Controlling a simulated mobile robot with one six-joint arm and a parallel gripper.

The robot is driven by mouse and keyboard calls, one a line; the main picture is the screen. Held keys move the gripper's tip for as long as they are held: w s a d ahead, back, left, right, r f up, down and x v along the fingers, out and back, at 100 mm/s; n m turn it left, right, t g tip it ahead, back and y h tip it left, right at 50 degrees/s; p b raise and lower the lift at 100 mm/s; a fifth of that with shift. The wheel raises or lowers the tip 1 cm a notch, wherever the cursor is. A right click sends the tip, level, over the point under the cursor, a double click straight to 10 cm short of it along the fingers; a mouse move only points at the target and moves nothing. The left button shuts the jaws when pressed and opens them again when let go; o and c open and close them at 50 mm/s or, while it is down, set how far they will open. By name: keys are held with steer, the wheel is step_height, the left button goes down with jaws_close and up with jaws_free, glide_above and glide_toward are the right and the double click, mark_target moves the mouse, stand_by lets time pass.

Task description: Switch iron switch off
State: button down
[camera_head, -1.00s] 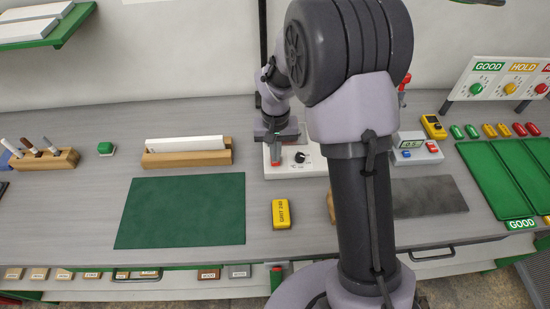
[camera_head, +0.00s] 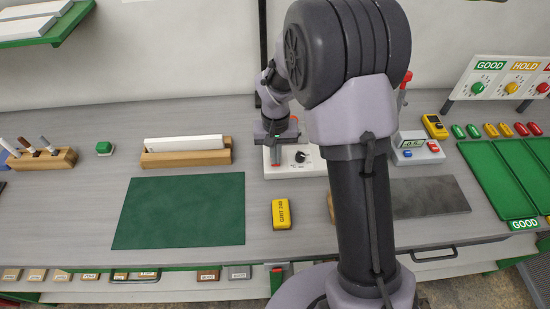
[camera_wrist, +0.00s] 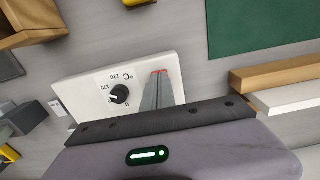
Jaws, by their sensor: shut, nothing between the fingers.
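The iron station is a white box with a black temperature dial, seen in the head view (camera_head: 312,168) and in the wrist view (camera_wrist: 78,92). My gripper (camera_head: 275,164) is shut and empty, with its fingers pointing down over the left part of the station's top. In the wrist view, the closed grey fingers (camera_wrist: 160,76) lie beside the dial (camera_wrist: 119,94). Red shows right at the fingertips. I cannot tell whether it is the switch or part of the fingers, nor whether they touch it. The switch's position cannot be read.
A yellow block (camera_head: 282,214) and a green mat (camera_head: 180,212) lie in front. A wooden holder with a white board (camera_head: 185,152) stands to the left. A small meter box (camera_head: 416,150) and green trays (camera_head: 495,180) are at the right. My arm hides part of the bench.

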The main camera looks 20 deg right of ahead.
step_height(320, 180, up, 7)
steer(key=p, duration=0.5)
steer(key=shift+f, duration=0.15)
steer(key=s+a+r+m+t+b, duration=0.1)
steer(key=s+a+r+t+b, duration=0.15)
steer(key=s+r+b, duration=0.5)
steer(key=s+a+r+m+t+y+b, duration=0.1)
steer(key=s+r+t+y+b, duration=0.1)
steer(key=s, duration=1.3)
steer(key=shift+s+a+r+t+b, duration=0.2)
steer(key=shift+s+t+b, duration=0.2)
steer(key=shift+t+b, duration=0.3)
